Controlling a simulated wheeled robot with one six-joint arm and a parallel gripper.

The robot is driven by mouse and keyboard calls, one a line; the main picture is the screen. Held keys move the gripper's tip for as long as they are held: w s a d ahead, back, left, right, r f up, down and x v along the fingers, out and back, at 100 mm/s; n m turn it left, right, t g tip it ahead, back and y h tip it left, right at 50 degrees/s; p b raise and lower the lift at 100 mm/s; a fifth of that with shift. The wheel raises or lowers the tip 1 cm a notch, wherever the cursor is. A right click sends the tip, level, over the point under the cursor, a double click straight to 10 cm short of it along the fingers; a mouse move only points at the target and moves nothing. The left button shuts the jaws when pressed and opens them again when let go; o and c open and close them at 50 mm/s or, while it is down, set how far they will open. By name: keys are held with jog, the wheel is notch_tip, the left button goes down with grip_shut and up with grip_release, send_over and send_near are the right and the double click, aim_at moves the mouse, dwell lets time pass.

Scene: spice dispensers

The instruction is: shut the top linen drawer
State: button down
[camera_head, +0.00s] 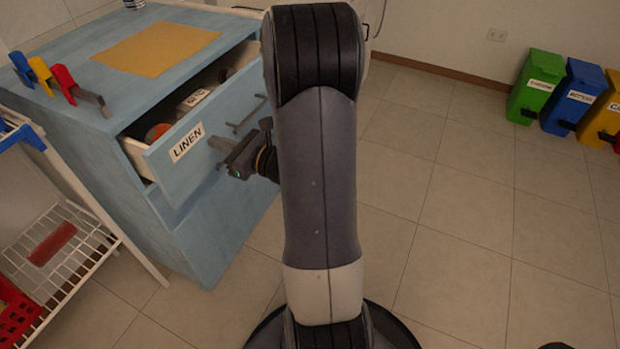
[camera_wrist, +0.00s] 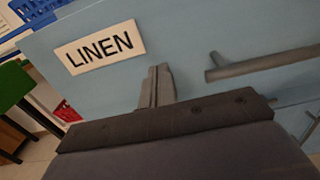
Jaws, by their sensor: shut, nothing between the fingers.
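The top linen drawer (camera_head: 212,132) is a light blue drawer in a blue cabinet (camera_head: 212,226). It stands partly pulled out, with things visible inside it. Its front carries a white LINEN label (camera_head: 187,142), which also shows in the wrist view (camera_wrist: 99,48). A grey bar handle (camera_head: 247,117) is fixed right of the label, and it shows at the right of the wrist view (camera_wrist: 262,63). My gripper (camera_head: 222,150) is shut and empty, at the drawer front between label and handle. In the wrist view its fingertips (camera_wrist: 157,75) point at the blue panel; I cannot tell whether they touch it.
A yellow mat (camera_head: 157,48) and blue, yellow and red clip-like items (camera_head: 44,76) are on the cabinet top. A white wire rack (camera_head: 75,250) stands at the left. Green, blue and yellow bins (camera_head: 569,97) stand far right. The tiled floor at right is clear.

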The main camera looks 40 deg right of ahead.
jog(key=b+x, duration=0.1)
jog(key=x, duration=0.9)
jog(key=shift+f, duration=0.1)
jog(key=shift+r, duration=0.25)
